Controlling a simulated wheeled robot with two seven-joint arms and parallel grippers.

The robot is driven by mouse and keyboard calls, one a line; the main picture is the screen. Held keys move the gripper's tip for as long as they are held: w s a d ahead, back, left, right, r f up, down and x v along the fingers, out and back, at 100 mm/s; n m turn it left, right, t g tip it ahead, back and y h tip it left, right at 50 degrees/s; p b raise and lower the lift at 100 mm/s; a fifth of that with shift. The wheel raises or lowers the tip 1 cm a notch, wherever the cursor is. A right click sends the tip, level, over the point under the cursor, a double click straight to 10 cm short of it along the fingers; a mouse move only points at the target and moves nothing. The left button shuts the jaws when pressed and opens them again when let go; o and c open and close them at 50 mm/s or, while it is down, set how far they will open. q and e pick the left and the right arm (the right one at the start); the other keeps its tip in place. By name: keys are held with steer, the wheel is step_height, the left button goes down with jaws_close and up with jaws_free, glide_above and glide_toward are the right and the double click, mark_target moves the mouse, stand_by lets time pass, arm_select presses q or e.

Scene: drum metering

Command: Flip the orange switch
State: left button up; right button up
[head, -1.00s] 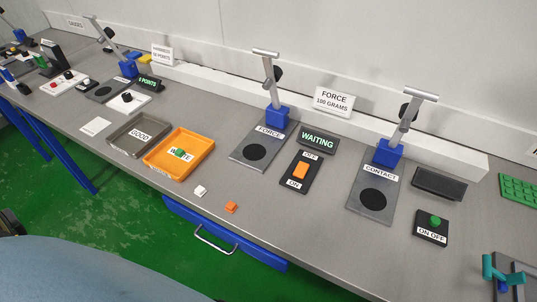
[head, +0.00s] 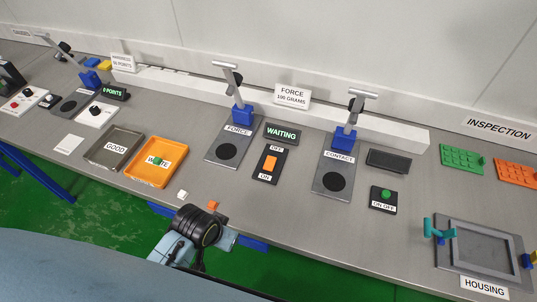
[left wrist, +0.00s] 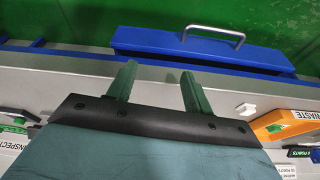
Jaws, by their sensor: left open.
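The orange switch (head: 270,163) is a rocker on a dark plate marked OFF at its far end and ON at its near end. It stands in front of the green-lit WAITING display (head: 282,133), between the FORCE and CONTACT stations. Which way it is tipped is too small to tell. My left arm is at the bench's front edge in the head view, nearer than the switch and left of it. My left gripper (left wrist: 158,82) shows in the left wrist view with its two green fingers apart and nothing between them. My right gripper is not in view.
The FORCE stand (head: 240,112) and CONTACT stand (head: 346,135) flank the switch. An orange WASTE tray (head: 140,173) and grey GOOD tray (head: 93,157) lie left. A small white piece (head: 182,194) and orange piece (head: 212,205) lie near my arm. The bench before the switch is clear.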

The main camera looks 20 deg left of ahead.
arm_select(q)
steer(key=w+d+r+t+p, duration=0.1)
steer(key=w+d+r+p, duration=0.15)
steer(key=w+r, duration=0.85)
steer(key=n, duration=0.1)
glide_toward(270, 162)
steer(key=b+x, duration=0.2)
steer(key=x, duration=0.6)
steer(key=shift+s, duration=0.1)
